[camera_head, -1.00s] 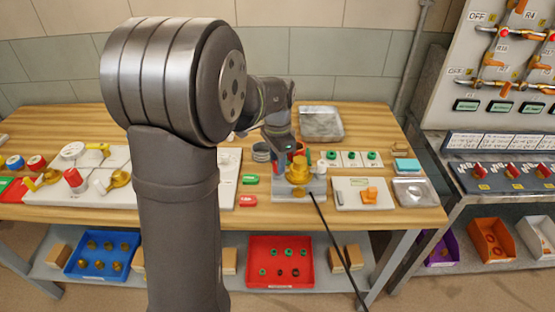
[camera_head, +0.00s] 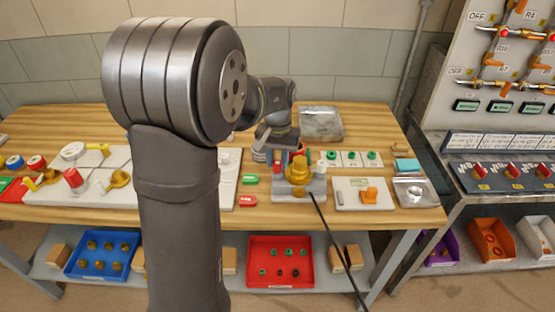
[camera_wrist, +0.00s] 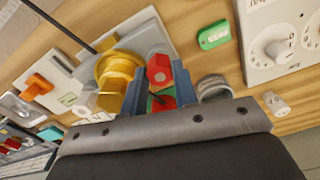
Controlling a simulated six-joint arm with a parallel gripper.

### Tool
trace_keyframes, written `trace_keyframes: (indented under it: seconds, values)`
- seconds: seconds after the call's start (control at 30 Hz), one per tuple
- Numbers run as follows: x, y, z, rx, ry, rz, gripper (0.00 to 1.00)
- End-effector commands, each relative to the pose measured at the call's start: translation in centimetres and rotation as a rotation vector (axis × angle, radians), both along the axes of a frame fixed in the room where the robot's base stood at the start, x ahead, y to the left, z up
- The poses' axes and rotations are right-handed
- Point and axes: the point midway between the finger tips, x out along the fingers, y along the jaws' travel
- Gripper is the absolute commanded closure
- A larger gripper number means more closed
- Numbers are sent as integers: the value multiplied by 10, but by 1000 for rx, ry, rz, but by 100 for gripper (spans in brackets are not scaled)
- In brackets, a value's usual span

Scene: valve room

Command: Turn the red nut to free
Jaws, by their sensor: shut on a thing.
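The red nut (camera_wrist: 159,70) shows in the wrist view between the two blue fingers of my gripper (camera_wrist: 158,86), which is shut on it. A brass-yellow valve body (camera_wrist: 116,80) stands right beside the nut on a grey base plate (camera_wrist: 146,36). In the head view the valve body (camera_head: 298,172) stands on the base plate (camera_head: 284,194) at the middle of the bench, with my gripper (camera_head: 292,160) just behind it. I cannot tell how far the nut is turned.
A green tag (camera_head: 250,179) and a red tag (camera_head: 248,201) lie left of the plate. A white board with an orange part (camera_head: 368,195) lies to the right. A row of green rings (camera_head: 348,155) and a metal tray (camera_head: 321,123) are behind. A dark rod slants across the front.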

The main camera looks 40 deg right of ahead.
Motion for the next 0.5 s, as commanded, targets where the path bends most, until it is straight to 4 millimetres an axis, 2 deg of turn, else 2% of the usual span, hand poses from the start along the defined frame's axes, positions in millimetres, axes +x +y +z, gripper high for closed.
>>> trace_keyframes:
  seconds: [0.2, 0.5]
  values:
    - [0, 0, 1, -1, -1, 195, 96]
    - [0, 0, 1, -1, -1, 397, 96]
